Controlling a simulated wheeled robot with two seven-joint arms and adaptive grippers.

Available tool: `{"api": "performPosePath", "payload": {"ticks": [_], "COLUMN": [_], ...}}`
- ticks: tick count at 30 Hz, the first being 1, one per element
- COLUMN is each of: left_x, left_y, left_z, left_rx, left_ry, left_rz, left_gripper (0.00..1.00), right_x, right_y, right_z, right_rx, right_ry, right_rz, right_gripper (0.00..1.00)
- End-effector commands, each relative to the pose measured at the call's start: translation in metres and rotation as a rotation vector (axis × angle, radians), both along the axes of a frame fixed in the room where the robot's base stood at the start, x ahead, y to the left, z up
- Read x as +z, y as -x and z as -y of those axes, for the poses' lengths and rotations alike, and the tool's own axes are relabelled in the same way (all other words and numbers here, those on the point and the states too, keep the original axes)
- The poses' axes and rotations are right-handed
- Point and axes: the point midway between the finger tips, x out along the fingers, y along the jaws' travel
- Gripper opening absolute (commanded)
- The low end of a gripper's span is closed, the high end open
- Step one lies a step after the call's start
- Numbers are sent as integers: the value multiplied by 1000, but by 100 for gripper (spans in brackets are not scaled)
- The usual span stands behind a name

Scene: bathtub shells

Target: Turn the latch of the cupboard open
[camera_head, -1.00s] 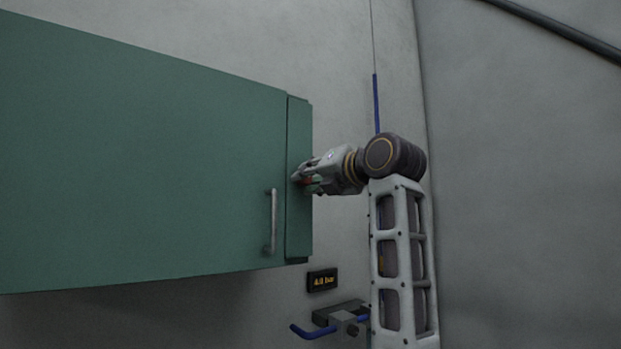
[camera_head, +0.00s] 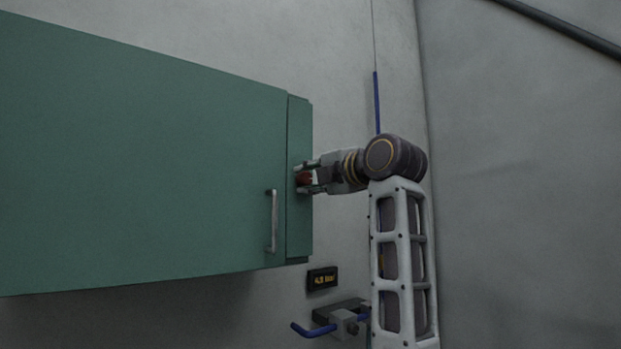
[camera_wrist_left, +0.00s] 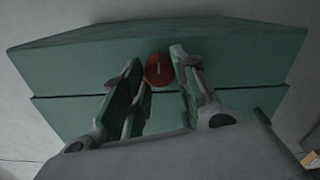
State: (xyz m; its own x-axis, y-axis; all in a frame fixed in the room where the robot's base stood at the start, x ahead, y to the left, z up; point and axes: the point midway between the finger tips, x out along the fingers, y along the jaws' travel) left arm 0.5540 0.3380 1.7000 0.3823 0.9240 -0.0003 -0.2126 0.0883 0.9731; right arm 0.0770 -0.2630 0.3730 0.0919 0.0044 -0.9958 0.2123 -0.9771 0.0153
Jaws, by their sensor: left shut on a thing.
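The green cupboard (camera_head: 150,160) hangs on the wall at the left, its door closed, with a vertical metal handle (camera_head: 272,222). Its latch (camera_head: 303,178) is a small red knob on the narrow strip right of the door. In the left wrist view the latch (camera_wrist_left: 158,71) is a round red disc with a pale, nearly upright mark. My left gripper (camera_head: 306,179) is shut on the latch, one finger on each side; the fingers partly hide it in the head view. My right gripper is not in view.
Below the cupboard's right edge are a small dark display (camera_head: 322,278) with yellow characters and a blue-handled fitting (camera_head: 345,322) on the wall. A thin blue rod (camera_head: 377,102) runs up the wall behind my arm. The right wall is bare except for a dark pipe (camera_head: 560,28).

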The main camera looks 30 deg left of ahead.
Motion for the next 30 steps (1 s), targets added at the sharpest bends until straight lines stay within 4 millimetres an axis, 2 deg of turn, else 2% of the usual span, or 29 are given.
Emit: {"api": "performPosePath", "payload": {"ticks": [15, 16, 20, 21, 30], "left_x": [0, 0, 0, 0, 0], "left_y": [0, 0, 0, 0, 0], "left_z": [1, 1, 1, 1, 0], "left_rx": [-2, -2, -2, -2, 0], "left_ry": [-11, -10, -10, -10, -9], "left_rz": [-23, -22, -22, -22, -21], "left_gripper": [6, 32, 49, 51, 51], "right_x": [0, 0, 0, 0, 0], "right_y": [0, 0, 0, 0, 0], "right_z": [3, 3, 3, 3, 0], "right_rx": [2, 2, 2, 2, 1], "right_ry": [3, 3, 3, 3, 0], "right_rz": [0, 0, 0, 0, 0], "right_gripper": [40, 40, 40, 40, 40]}}
